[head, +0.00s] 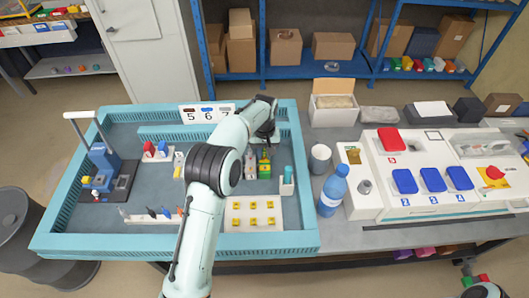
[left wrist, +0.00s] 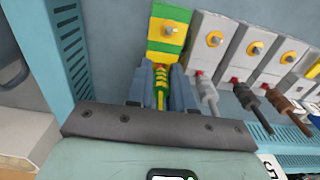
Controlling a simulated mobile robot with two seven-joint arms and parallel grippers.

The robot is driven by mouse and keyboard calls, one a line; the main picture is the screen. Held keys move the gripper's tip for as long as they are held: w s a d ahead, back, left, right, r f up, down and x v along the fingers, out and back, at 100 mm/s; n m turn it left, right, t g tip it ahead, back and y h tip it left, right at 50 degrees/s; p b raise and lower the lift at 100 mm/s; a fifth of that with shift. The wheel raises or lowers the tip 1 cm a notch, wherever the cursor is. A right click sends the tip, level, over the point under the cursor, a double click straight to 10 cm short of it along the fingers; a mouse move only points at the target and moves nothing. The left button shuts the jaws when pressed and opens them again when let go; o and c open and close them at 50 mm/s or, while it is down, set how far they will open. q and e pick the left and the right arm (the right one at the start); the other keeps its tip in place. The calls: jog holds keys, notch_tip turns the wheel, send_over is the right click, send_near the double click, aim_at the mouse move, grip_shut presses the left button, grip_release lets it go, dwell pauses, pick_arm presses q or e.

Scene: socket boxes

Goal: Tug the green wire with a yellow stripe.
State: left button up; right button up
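The green wire with a yellow stripe (left wrist: 161,92) comes out of a green and yellow striped block (left wrist: 167,33) in the left wrist view. My left gripper (left wrist: 162,78) has its two grey fingers close on either side of this wire and appears shut on it, just below the block. In the head view my left arm reaches across the blue-rimmed tray, and my left gripper (head: 264,142) is over the row of wires. The green block (head: 265,163) shows just below it there. Only a small part of my right arm shows at the bottom right; its finger state cannot be made out.
Grey blocks with grey, black and brown wires stand beside the green one (left wrist: 209,35). The tray wall (left wrist: 62,60) is close on the other side. A yellow-dotted panel (head: 253,213), a blue bottle (head: 333,191) and a white button panel (head: 430,178) are nearby.

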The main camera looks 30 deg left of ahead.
pick_arm(q)
grip_shut()
jog(key=shift+w+r, duration=0.1)
jog(key=shift+r, duration=0.1)
pick_arm(e)
jog(key=shift+w+r, duration=0.15)
jog(key=shift+r, duration=0.05)
dwell(0.6)
pick_arm(q)
jog(key=shift+f, duration=0.1)
pick_arm(e)
jog(key=shift+r, duration=0.1)
pick_arm(q)
jog(key=shift+f, duration=0.1)
jog(key=o, duration=1)
grip_release()
jog(key=shift+o, duration=0.2)
notch_tip(320, 180, up, 8)
jog(key=p, duration=0.3)
jog(key=shift+f+p, duration=0.2)
jog(key=shift+p, duration=0.15)
jog(key=shift+f, duration=0.15)
pick_arm(e)
jog(key=w+r, duration=0.4)
jog(key=shift+s+t, duration=0.1)
jog(key=shift+t, duration=0.2)
